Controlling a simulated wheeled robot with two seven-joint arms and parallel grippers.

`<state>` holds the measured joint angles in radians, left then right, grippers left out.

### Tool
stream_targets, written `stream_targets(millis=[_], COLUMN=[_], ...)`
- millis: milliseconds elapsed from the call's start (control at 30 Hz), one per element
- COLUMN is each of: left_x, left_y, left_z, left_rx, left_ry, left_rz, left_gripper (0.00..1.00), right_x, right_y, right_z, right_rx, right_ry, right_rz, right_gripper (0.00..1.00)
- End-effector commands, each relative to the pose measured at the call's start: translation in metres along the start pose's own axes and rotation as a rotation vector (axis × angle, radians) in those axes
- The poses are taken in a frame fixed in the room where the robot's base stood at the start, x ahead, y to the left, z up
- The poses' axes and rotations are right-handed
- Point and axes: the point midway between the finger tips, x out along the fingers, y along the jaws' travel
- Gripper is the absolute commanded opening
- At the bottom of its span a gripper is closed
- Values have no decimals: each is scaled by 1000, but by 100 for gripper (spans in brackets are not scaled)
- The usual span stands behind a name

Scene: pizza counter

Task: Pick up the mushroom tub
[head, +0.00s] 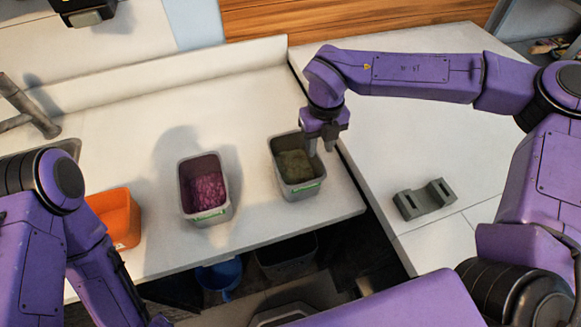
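A grey tub with brownish-green contents (287,186), which look like the mushrooms, stands upright on the white counter right of the middle. It has a green label on its front. My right gripper (320,148) points down at the tub's right rim, with its fingers a little apart, one seemingly inside the wall and one outside. I cannot tell whether they touch the wall. My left arm comes in at the lower left, and its gripper is out of view.
A grey tub with purple contents (187,205) stands to the left, and an orange container (123,229) is farther left. A grey slotted holder (425,201) sits on the right counter. A dark gap with a blue bucket (219,277) lies below the counter's front edge.

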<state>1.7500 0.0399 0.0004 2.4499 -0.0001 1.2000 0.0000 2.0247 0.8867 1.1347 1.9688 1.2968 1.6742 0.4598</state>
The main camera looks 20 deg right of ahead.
Motion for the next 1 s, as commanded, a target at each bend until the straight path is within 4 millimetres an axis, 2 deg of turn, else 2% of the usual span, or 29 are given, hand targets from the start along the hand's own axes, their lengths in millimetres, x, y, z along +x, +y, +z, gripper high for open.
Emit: stream_targets(millis=[167,300,533,567,600,667,1000], left_x=[-18,-21,-20,-20,-19,-19,-19], left_y=[-2,-2,-2,-2,-2,-2,-2], left_z=[-8,-9,-8,-8,-8,-8,-8], left_rx=[0,0,0,0,0,0,0], left_ry=[0,0,0,0,0,0,0], left_rz=[0,0,0,0,0,0,0], left_gripper=[43,43,43,43,43,43,43], right_x=[26,48,53,53,53,53,53], right_y=[8,7,6,6,6,7,7], right_z=[1,2,2,2,2,2,2], right_rx=[-5,-1,1,1,1,1,0], right_ry=[6,2,0,0,0,0,0], right_rz=[0,1,1,1,1,1,0], right_gripper=[35,35,35,32,19,0,0])
